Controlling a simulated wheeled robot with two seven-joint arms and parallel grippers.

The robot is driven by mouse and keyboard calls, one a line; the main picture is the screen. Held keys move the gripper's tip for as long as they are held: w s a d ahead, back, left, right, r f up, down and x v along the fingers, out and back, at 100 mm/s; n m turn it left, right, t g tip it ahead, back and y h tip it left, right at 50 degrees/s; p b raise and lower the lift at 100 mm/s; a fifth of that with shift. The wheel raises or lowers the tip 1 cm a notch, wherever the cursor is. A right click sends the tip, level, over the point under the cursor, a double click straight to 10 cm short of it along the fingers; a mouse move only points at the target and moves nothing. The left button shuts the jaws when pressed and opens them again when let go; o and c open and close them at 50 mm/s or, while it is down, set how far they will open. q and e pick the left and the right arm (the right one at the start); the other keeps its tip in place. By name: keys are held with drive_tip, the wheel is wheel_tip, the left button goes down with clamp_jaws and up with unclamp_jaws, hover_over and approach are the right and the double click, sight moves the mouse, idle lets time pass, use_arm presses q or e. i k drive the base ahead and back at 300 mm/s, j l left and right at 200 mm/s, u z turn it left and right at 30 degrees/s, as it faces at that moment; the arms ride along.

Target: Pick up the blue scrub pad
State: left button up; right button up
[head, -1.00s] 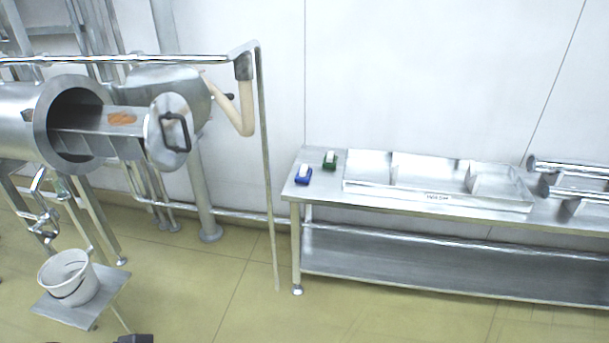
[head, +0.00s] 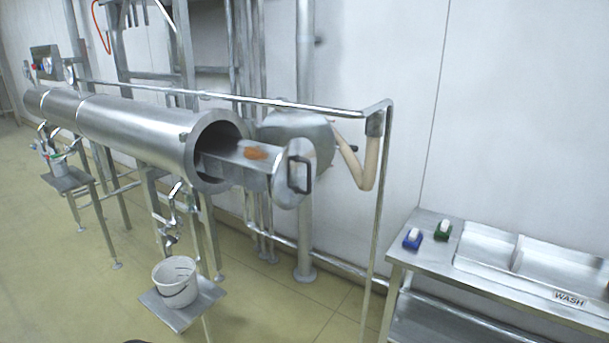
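The blue scrub pad (head: 412,239) lies on the left end of the steel table (head: 432,262) at the right of the head view. It is small, with a blue base and a white top. A similar green pad (head: 442,231) with a white top lies just to its right, apart from it. Neither of my grippers can be made out in the head view. Only a dark sliver shows at the bottom edge, too little to identify.
A long steel cylinder (head: 130,128) stands at left and centre, with an orange item (head: 256,153) on its pulled-out tray. A white bucket (head: 175,284) sits on a low plate. A pipe frame (head: 379,200) stands left of the table.

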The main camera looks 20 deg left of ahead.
sight(413, 238)
drive_tip(key=i+l, duration=0.3)
drive_tip(key=i, duration=0.15)
drive_tip(key=i+l, duration=0.25)
drive_tip(key=i, duration=0.25)
drive_tip(key=i+l, duration=0.3)
drive_tip(key=i, duration=0.15)
drive_tip(key=i+l+z, duration=0.1)
drive_tip(key=i+l, duration=0.15)
drive_tip(key=i, duration=0.2)
drive_tip(key=i+l, duration=0.25)
drive_tip(key=i, duration=0.25)
